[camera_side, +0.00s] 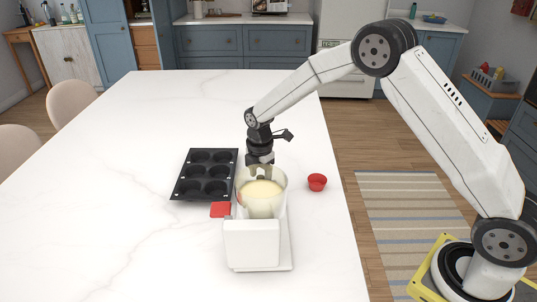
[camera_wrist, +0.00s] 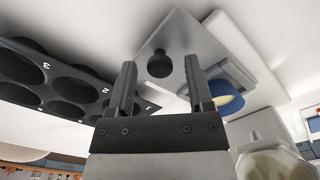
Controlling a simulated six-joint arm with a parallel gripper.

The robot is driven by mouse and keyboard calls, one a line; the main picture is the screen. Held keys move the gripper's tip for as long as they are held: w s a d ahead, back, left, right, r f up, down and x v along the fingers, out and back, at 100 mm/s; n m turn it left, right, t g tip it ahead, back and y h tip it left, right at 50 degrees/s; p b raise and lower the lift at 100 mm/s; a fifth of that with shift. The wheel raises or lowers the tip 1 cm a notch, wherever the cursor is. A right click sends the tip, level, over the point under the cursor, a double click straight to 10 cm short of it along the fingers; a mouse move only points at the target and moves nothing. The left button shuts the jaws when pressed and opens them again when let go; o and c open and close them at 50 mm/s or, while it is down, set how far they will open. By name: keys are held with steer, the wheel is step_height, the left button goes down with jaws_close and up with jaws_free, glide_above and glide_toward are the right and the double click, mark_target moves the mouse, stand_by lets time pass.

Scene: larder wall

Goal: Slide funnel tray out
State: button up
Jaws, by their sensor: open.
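A white machine (camera_side: 252,246) stands on the counter, with a clear hopper (camera_side: 276,184) of pale yellow contents on top. In the wrist view, a flat light-grey plate (camera_wrist: 176,32) carries a round black knob (camera_wrist: 160,64); it may be the funnel tray, but I cannot tell for sure. My gripper (camera_wrist: 160,82) is open, and the knob shows between its two fingers with gaps on both sides. I cannot tell how far it is from the fingertips in depth. In the side view my gripper (camera_side: 261,159) is behind the hopper, its fingers partly hidden.
A black muffin tin (camera_side: 207,174) lies left of my gripper, its numbered cups close to the left finger in the wrist view. A red cup (camera_side: 317,182) stands to the right. A small red square piece (camera_side: 221,209) lies beside the machine. The counter's left side is clear.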

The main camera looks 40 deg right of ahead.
steer(key=shift+r, duration=3.75)
steer(key=s+d+m+t, duration=0.2)
steer(key=s+m, duration=1.6)
steer(key=s, duration=0.5)
steer(key=shift+s+d+f+m+t, duration=0.2)
steer(key=shift+s+f+m+t, duration=0.1)
steer(key=shift+m, duration=0.1)
